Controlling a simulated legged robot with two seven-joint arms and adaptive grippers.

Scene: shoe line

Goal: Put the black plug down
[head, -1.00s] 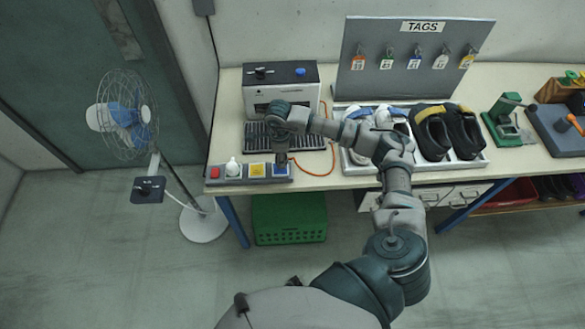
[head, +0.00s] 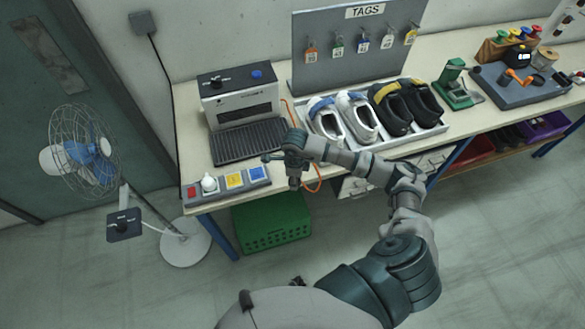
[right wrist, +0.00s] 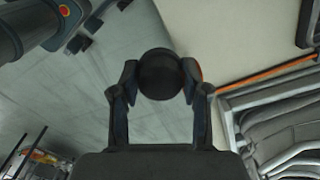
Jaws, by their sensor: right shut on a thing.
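In the right wrist view, a round black plug (right wrist: 160,75) sits between the two fingers of my right gripper (right wrist: 158,88), which is shut on it. In the head view my right gripper (head: 294,182) points down near the table's front edge, to the right of the socket strip (head: 207,196) and apart from it. The plug cannot be made out clearly there. An orange cord (head: 313,189) shows beside the gripper, and some orange also shows beside the plug in the wrist view. My left gripper is not in view.
The strip has red, yellow and blue squares and a white plug (head: 209,184). Behind stand a machine (head: 238,103) with a dark grille (head: 250,141) and a tray (head: 375,141) with white and black shoes. A green crate (head: 272,222) is under the table; a fan (head: 85,150) stands left.

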